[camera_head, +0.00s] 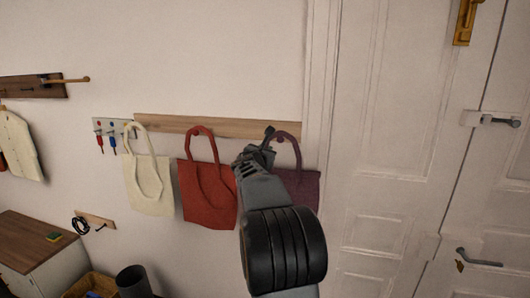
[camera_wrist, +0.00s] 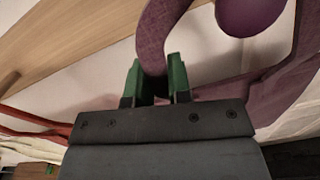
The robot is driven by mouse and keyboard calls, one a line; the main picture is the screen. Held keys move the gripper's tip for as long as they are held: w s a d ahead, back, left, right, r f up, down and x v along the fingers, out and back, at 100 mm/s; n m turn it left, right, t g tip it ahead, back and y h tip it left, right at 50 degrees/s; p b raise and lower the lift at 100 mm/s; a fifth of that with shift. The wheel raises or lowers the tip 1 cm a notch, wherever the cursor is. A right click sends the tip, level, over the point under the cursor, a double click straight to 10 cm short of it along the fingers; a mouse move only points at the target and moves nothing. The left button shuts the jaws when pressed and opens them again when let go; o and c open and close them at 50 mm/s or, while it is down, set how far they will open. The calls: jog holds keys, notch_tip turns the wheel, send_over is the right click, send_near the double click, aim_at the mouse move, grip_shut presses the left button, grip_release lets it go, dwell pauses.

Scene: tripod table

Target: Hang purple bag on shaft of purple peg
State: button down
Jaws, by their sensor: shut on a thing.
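The purple bag (camera_head: 306,188) hangs upright against the wall at the right end of the wooden rail. Its strap (camera_wrist: 151,50) runs between the green fingers of my gripper (camera_wrist: 158,78), which is shut on it. In the head view my gripper (camera_head: 267,137) is at the bag's upper left, and my arm covers part of the bag. The round knob of the purple peg (camera_wrist: 250,14) shows at the top of the wrist view, right of the fingers and apart from them. It is small in the head view (camera_head: 281,139). I cannot tell whether the strap loops around its shaft.
A red bag (camera_head: 208,196) and a cream bag (camera_head: 150,190) hang left of my gripper along the wooden rail (camera_head: 220,126). A white door (camera_head: 385,120) stands close on the right. A cabinet (camera_head: 35,245) and a dark bin (camera_head: 134,281) are at lower left.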

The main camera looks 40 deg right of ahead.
jog(key=shift+f, duration=0.3)
